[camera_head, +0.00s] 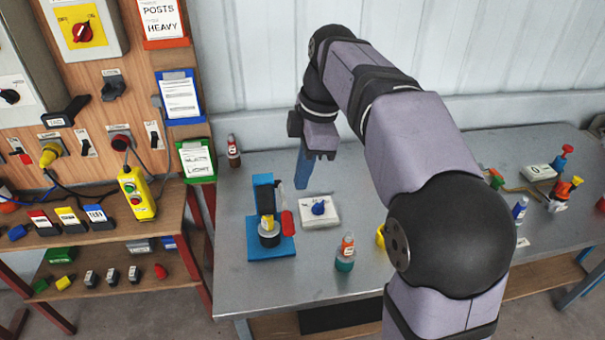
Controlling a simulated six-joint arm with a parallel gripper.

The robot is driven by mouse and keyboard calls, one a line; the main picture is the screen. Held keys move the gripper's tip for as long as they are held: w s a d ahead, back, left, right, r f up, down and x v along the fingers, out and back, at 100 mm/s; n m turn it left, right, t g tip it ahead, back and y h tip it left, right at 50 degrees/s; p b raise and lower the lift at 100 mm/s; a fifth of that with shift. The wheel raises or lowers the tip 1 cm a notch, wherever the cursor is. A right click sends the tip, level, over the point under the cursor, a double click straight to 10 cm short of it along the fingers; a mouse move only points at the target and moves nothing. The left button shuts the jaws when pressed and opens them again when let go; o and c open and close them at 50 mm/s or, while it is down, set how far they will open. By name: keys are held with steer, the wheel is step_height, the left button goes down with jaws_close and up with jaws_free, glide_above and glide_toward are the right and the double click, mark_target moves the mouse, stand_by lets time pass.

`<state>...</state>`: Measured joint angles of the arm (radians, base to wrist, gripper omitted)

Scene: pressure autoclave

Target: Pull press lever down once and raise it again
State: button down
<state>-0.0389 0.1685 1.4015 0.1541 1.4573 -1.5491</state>
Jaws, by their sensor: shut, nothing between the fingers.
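The small blue press (263,190) stands on a blue base plate toward the left of the grey table. Its lever has a dark arm and a red grip (287,223) on the press's right side; I cannot tell how far down the lever is. My gripper (302,183) points down, shut and empty, with blue fingers. In the picture it is above and right of the red grip, apart from it. The depth between them is hard to judge.
A white block with a blue knob (319,208) sits right of the press. A teal bottle with an orange cap (346,252) stands nearer the front. A dark red bottle (233,151) is at the back left. The front left tabletop is clear. My arm hides part of the table.

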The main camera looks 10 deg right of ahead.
steer(key=c, duration=2.5)
jaws_free()
steer(key=o, duration=0.5)
steer(key=shift+r, duration=0.1)
steer(key=o, duration=0.5)
steer(key=shift+a, duration=0.15)
steer(key=shift+g, duration=0.9)
steer(key=f, duration=0.1)
steer(key=f+p, duration=0.1)
steer(key=f, duration=0.1)
steer(key=a+f, duration=0.1)
steer(key=f, duration=0.1)
steer(key=shift+w+f+p, duration=0.25)
steer(key=shift+p, duration=0.1)
steer(key=w+f+m, duration=0.1)
steer(key=m, duration=0.3)
steer(key=f+m, duration=0.1)
steer(key=m, duration=0.4)
steer(key=w+f+m, duration=0.1)
steer(key=m, duration=0.3)
steer(key=shift+w+a+f+m, duration=0.15)
steer(key=shift+w+f+m, duration=0.15)
steer(key=shift+w+f, duration=0.1)
steer(key=m, duration=0.4)
steer(key=shift+w+t, duration=0.15)
steer(key=shift+t, duration=0.15)
